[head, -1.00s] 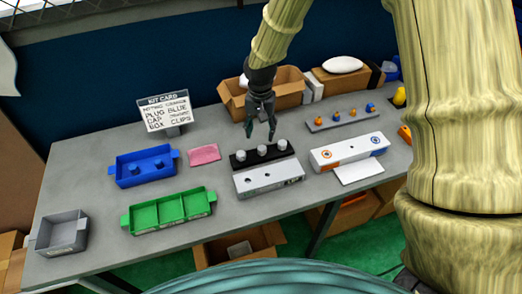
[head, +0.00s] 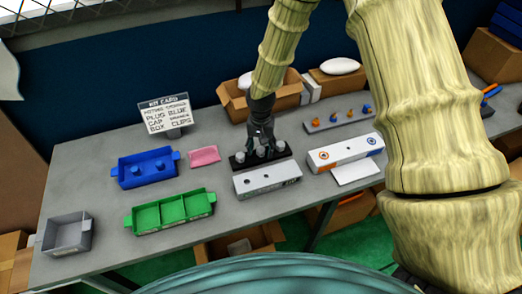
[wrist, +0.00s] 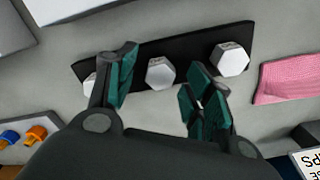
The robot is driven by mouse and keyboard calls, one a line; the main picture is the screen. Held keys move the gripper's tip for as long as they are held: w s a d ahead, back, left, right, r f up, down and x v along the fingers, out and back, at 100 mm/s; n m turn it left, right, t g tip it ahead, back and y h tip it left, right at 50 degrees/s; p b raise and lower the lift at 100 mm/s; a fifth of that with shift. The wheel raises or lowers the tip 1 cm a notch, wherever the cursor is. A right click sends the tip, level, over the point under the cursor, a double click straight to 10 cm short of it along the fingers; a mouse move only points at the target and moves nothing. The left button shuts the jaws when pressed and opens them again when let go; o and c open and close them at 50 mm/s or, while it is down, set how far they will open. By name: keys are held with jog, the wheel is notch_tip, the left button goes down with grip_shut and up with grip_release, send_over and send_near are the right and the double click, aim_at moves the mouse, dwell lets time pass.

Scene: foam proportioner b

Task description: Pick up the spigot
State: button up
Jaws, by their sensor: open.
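Three white hex-headed pieces stand in a row on a black strip (head: 262,161); I take the spigot to be one of these. The middle white spigot (wrist: 160,73) lies between and just beyond my open fingers in the wrist view. My gripper (head: 262,139) is directly over the strip in the head view and partly hides the middle piece. It holds nothing; its dark green fingertips (wrist: 163,88) are apart. Another white piece (wrist: 232,59) stands clear at right in the wrist view, and the third (wrist: 90,85) is partly hidden by a finger.
A white block with holes (head: 268,180) sits just in front of the strip. A pink cloth (head: 204,155), blue tray (head: 147,182) and green tray (head: 170,224) lie to the left. A grey strip with orange and blue fittings (head: 338,119) and a cardboard box (head: 238,108) are behind.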

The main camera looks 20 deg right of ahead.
jog(key=shift+f, duration=0.3)
jog(key=c, duration=1)
jog(key=shift+r, duration=0.1)
jog(key=shift+c, duration=0.2)
